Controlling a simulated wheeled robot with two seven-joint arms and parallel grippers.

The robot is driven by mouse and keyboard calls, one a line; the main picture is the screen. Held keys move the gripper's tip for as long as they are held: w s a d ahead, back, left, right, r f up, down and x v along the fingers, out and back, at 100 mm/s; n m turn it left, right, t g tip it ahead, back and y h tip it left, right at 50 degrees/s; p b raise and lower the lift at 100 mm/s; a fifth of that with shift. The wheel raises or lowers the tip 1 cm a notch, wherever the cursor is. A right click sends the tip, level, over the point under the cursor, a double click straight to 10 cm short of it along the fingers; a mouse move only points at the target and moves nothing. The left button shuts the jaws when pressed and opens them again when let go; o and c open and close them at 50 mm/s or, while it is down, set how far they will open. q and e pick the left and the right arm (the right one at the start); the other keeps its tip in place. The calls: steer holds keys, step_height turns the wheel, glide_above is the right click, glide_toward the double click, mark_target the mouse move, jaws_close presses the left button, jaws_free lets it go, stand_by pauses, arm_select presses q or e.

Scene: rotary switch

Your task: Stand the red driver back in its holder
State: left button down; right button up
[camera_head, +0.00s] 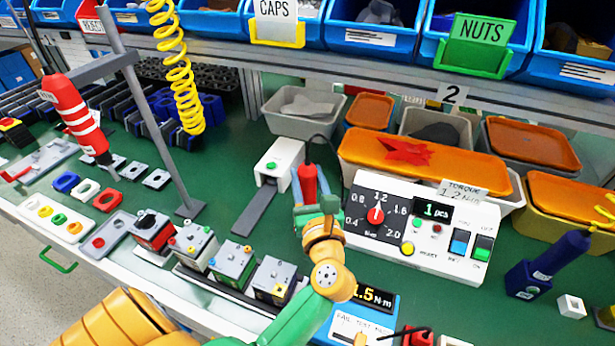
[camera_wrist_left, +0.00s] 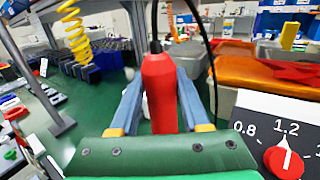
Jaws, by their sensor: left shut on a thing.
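My left gripper (camera_head: 308,180) is shut on a red driver (camera_head: 309,187), held upright near the middle of the bench. In the left wrist view the red driver (camera_wrist_left: 160,92) stands between the two blue-grey fingers (camera_wrist_left: 160,105), with a black cable rising from its top. Its lower end is hidden behind the gripper. A dark blue block (camera_head: 528,280) with a blue handle (camera_head: 563,254) leaning out of it stands at the right. I cannot tell for certain which thing is the red driver's holder. My right gripper is not in view.
A white unit with a green button (camera_head: 280,157) stands just left of the gripper. The white torque panel (camera_head: 470,215) is close on its right. A larger red striped tool (camera_head: 72,112) hangs by a grey post (camera_head: 150,110) at left. Green bench (camera_head: 235,165) shows between them.

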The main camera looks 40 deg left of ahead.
arm_select(q)
steer(key=shift+f+b, duration=0.25)
steer(key=shift+b, duration=0.1)
stand_by(0.7)
steer(key=shift+c, duration=1.5)
jaws_free()
